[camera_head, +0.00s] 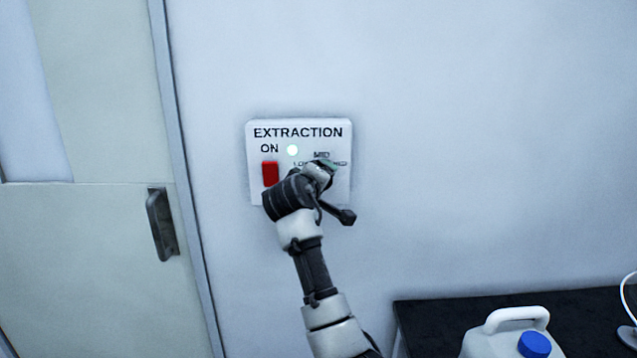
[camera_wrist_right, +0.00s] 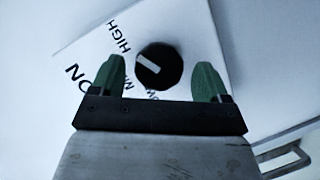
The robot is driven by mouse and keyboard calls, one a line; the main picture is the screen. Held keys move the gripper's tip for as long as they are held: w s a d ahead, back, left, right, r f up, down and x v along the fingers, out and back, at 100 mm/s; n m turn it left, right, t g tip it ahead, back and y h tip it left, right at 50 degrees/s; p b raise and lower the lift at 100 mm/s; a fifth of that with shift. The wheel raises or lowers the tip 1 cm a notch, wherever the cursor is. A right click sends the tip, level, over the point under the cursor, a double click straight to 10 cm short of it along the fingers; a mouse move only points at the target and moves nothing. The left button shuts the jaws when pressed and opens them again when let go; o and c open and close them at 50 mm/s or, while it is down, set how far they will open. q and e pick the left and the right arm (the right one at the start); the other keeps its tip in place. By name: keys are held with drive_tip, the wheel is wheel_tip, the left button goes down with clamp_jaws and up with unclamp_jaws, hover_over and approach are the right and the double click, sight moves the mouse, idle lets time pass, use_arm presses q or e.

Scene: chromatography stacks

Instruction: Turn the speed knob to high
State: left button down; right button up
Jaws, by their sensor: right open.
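The speed knob (camera_wrist_right: 160,66) is black and round with a white pointer mark, on the white EXTRACTION panel (camera_head: 297,118). In the right wrist view the pointer is toward the left, between the partly hidden MID label and HIGH. The LOW label is partly covered too. My right gripper (camera_wrist_right: 158,78) is open, its two green fingers on either side of the knob; gaps show between fingers and knob. In the head view my right gripper (camera_head: 324,166) covers the knob. My left gripper is not in view.
A red switch (camera_head: 270,174) and a lit green-white lamp (camera_head: 292,150) are on the panel by ON. A door with a handle (camera_head: 162,224) is at left. A dark bench (camera_head: 425,320) with a blue-capped white jug (camera_head: 513,340) is at lower right. The wall right of the panel is clear.

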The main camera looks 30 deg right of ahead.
drive_tip(key=b+v, duration=0.2)
drive_tip(key=v, duration=0.9)
drive_tip(key=shift+w, duration=0.1)
